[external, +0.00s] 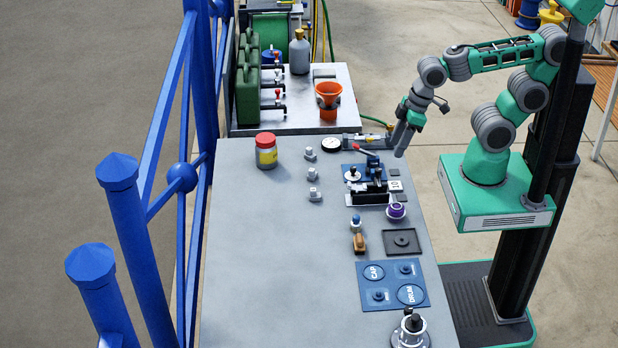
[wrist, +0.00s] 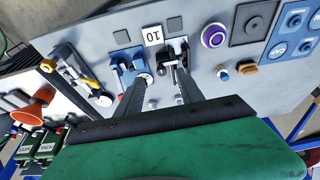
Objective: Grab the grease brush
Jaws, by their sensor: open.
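My gripper (external: 402,148) is open and points down above the right edge of the grey bench, near its far end. In the wrist view, its two dark fingers (wrist: 160,92) are apart with nothing held between them. I cannot identify the grease brush for certain. A slim tool with a yellow part (external: 374,137) lies on a narrow tray by the dial gauge, left of my gripper; it also shows in the wrist view (wrist: 88,84). A small brown piece (external: 358,242) sits nearer on the bench, beside a blue-topped fitting; it also shows in the wrist view (wrist: 247,69).
A blue clamp fixture with a red-tipped lever (external: 370,165) stands below my gripper. A red-lidded jar (external: 266,150), dial gauge (external: 331,145), purple knob (external: 397,211) and blue panel (external: 393,286) stand around. An orange funnel (external: 329,94) stands beyond.

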